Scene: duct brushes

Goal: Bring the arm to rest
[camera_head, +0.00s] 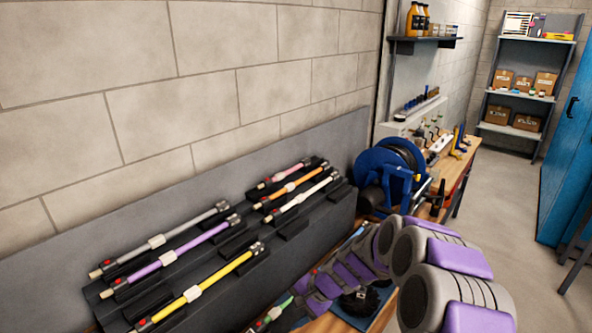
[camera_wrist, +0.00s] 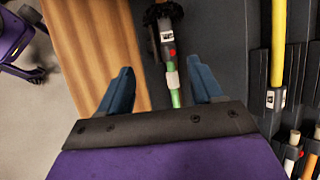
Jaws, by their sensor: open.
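My gripper (camera_wrist: 160,88) is open in the wrist view, its two blue fingers wide apart. A green-banded brush rod (camera_wrist: 172,78) shows between them, with a gap on each side; I cannot tell its depth. Its black round bristle head (camera_wrist: 163,14) is at the top of that view. In the head view, my purple and grey arm fills the lower right, folded over the wooden bench edge. The green-banded rod's end (camera_head: 268,318) shows at the bottom, and a black round brush head (camera_head: 360,299) lies near my arm. My fingertips are not clear in the head view.
Grey, purple (camera_head: 168,258), yellow (camera_head: 197,290), pink, orange and white (camera_head: 300,198) rods lie on the dark rack (camera_head: 250,222) against the block wall. A blue reel (camera_head: 385,170) stands beyond. Blue cabinet (camera_head: 566,150) and shelves are at the right; the floor (camera_head: 500,215) is open.

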